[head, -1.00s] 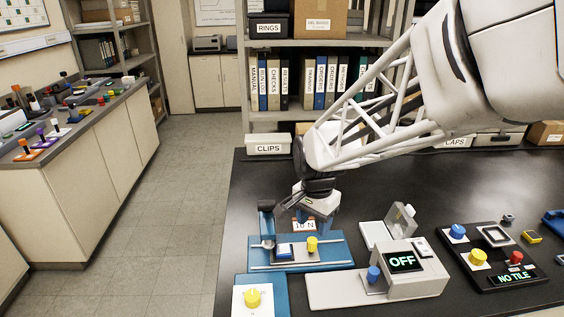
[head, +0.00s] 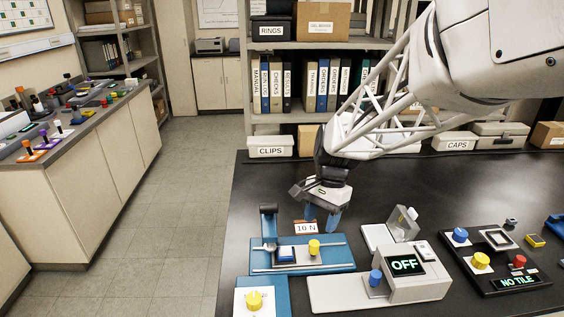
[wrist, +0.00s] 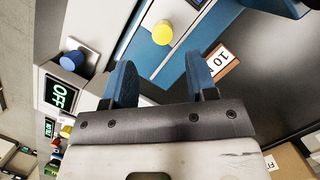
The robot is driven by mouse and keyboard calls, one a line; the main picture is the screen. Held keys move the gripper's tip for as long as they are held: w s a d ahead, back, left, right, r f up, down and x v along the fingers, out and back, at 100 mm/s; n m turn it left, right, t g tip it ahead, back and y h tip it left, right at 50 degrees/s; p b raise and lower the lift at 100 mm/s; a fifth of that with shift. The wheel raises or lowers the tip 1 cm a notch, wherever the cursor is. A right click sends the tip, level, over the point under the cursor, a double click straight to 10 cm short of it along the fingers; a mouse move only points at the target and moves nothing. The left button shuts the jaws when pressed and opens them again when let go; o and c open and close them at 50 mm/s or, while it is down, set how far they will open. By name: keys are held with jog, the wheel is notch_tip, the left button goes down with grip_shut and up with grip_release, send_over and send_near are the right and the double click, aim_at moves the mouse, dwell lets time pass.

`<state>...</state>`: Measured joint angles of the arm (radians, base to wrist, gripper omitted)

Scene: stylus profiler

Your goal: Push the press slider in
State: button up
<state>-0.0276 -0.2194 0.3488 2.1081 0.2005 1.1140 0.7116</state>
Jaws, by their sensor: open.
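The blue press (head: 338,264) lies at the near left of the black bench, with two rails along it. Its slider carries a blue square tile (head: 286,254) and, at its right end, a yellow knob (head: 314,247). A dark post (head: 267,225) stands at the press's left end. In the wrist view the yellow knob (wrist: 162,33) shows beyond the fingers. My gripper (head: 321,222) has blue fingers spread apart and empty. It hangs behind the knob, apart from it. The fingers also show in the wrist view (wrist: 160,72).
A "10 N" label (head: 306,228) lies behind the press. A grey device reading OFF (head: 423,284) stands to the right, with a blue knob (head: 376,277). A yellow dial (head: 254,299) is in front. A black NO TILE panel (head: 500,284) lies farther right.

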aim_at(314, 243)
jog(key=shift+w+d+g+y, duration=0.3)
jog(key=shift+w+g+y, duration=0.1)
jog(key=shift+g+y, duration=0.15)
jog(key=shift+x, duration=3.85)
grip_shut()
